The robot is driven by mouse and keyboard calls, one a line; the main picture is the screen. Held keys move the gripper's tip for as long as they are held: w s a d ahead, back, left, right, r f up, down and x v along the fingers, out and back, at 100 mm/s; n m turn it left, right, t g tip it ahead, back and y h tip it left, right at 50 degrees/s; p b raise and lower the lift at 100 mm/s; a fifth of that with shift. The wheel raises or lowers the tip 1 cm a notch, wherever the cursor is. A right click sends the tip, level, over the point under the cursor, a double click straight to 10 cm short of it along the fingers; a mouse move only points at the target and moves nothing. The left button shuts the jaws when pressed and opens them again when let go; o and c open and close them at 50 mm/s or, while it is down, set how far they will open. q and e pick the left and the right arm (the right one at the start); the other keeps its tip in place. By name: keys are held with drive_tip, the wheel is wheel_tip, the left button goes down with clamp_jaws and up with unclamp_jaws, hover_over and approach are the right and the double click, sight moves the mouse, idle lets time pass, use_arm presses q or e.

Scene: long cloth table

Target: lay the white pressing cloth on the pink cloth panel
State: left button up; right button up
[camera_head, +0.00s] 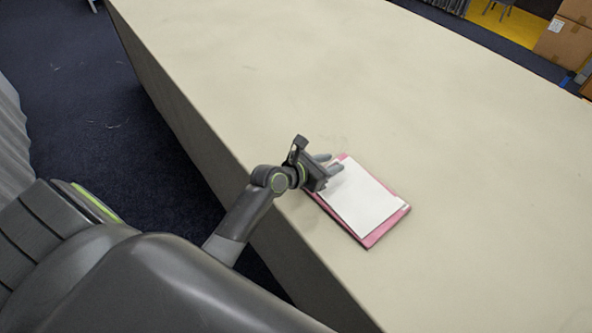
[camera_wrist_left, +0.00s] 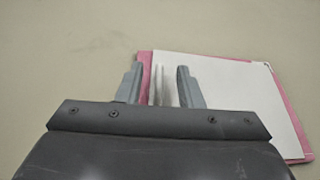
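The white pressing cloth (camera_head: 360,198) lies flat on the pink cloth panel (camera_head: 372,239), with a pink border showing along several edges. In the left wrist view the cloth (camera_wrist_left: 235,85) covers most of the panel (camera_wrist_left: 292,125), which shows as a strip at the left, top and right. My left gripper (camera_head: 329,163) is at the far-left end of the stack. Its fingers are apart, with the left edge of the cloth and panel between them in the wrist view (camera_wrist_left: 160,76). Whether the fingertips touch the cloth cannot be told. My right gripper is out of view.
The long beige table (camera_head: 450,130) is bare around the stack, with much free room behind and to the right. Its near edge runs close to the panel and under my left arm. Cardboard boxes (camera_head: 565,45) stand beyond the table at the upper right.

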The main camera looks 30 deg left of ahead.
use_arm(q)
drive_tip(key=v, duration=1.4)
drive_tip(key=shift+s, duration=0.1)
